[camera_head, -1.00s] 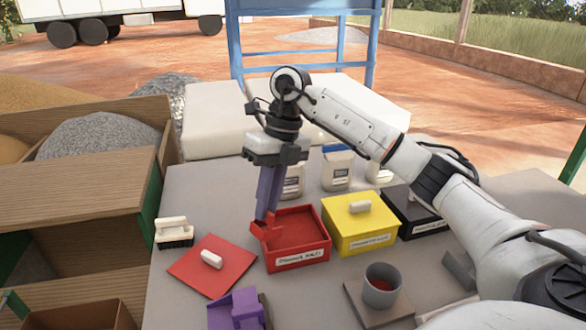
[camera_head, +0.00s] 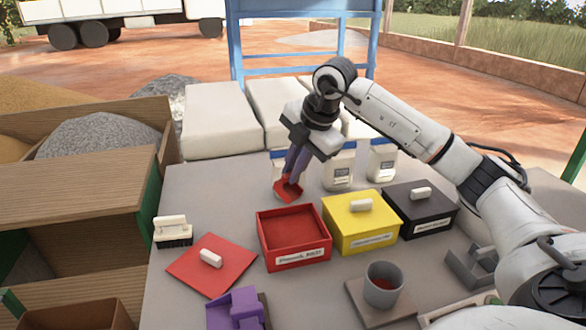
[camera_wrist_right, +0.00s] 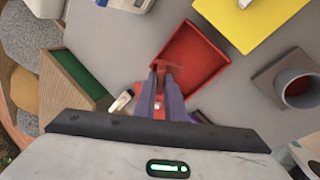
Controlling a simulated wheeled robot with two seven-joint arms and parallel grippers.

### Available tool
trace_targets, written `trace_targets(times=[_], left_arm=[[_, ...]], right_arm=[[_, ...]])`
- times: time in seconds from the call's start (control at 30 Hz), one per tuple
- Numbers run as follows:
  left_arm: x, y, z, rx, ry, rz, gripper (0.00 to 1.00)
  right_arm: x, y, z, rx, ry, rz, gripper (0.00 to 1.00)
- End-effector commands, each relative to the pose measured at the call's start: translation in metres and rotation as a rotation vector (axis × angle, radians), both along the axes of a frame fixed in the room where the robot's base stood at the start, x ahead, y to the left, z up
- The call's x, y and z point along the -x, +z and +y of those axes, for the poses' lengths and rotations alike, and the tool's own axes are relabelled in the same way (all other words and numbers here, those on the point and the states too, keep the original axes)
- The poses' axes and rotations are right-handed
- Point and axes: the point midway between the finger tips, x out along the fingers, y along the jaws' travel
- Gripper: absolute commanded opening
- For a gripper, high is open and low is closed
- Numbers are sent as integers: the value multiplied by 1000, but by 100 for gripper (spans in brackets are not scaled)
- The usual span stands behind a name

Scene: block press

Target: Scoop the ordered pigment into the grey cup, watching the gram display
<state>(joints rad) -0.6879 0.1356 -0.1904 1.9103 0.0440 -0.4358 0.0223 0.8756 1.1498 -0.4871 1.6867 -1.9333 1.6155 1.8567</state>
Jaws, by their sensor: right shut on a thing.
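My right gripper (camera_head: 292,172) is shut on a red scoop (camera_head: 288,190), held in the air behind the open red box (camera_head: 293,262). In the right wrist view the scoop (camera_wrist_right: 165,68) sits between the purple fingers, over the red box (camera_wrist_right: 212,50); whether it carries pigment is unclear. The red box holds red pigment and its label is too blurred to read. The grey cup (camera_head: 383,291) stands upright on a plate (camera_head: 358,298) with red pigment inside, also seen in the wrist view (camera_wrist_right: 283,98). I see no readable gram display. My left gripper is not in view.
A red lid (camera_head: 190,263) lies left of the red box, near a brush (camera_head: 173,231). Lidded yellow (camera_head: 360,229) and black (camera_head: 440,222) boxes stand to the right. White jars (camera_head: 340,168) stand behind. A purple stepped object (camera_head: 237,308) is at the front.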

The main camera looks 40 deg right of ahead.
Motion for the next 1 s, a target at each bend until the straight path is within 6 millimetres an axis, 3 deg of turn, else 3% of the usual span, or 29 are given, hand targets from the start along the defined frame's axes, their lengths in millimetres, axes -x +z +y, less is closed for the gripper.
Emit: trace_targets(times=[0.03, 0.4, 0.9, 1.0], left_arm=[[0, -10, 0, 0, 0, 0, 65], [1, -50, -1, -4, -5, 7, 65], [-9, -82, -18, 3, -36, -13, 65], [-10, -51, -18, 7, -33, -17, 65]], right_arm=[[0, -11, 0, 0, 1, 1, 0], [0, -56, 0, 0, 3, 0, 0], [6, -117, 0, 1, 4, 0, 0], [15, -110, 0, 0, 3, 81, 0]])
